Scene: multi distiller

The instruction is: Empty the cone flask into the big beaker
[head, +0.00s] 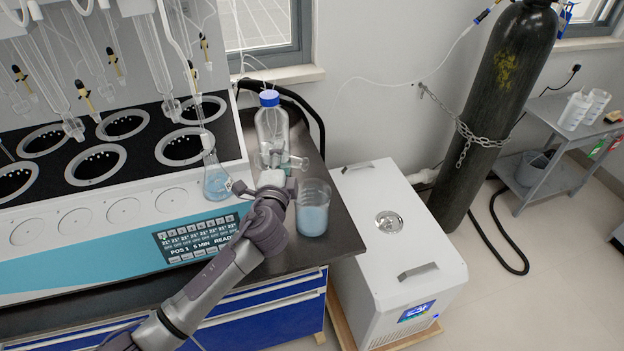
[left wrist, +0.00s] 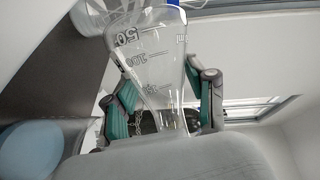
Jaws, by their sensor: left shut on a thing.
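My left gripper (head: 276,160) is shut on a clear cone flask (head: 296,162), held tipped on its side above the black bench, just behind the big beaker. In the left wrist view, the cone flask (left wrist: 152,58) with its printed volume marks sits between the gripper's fingers (left wrist: 165,105); I see no liquid in it. The big beaker (head: 313,207) stands upright near the bench's right edge with pale blue liquid in it. A round blue surface, seemingly the beaker's liquid (left wrist: 30,150), shows at the lower left of the wrist view. My right gripper is not in view.
A blue-capped clear bottle (head: 271,126) stands behind the held flask. A flask with blue liquid (head: 216,180) is at the distiller (head: 120,190) on the left.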

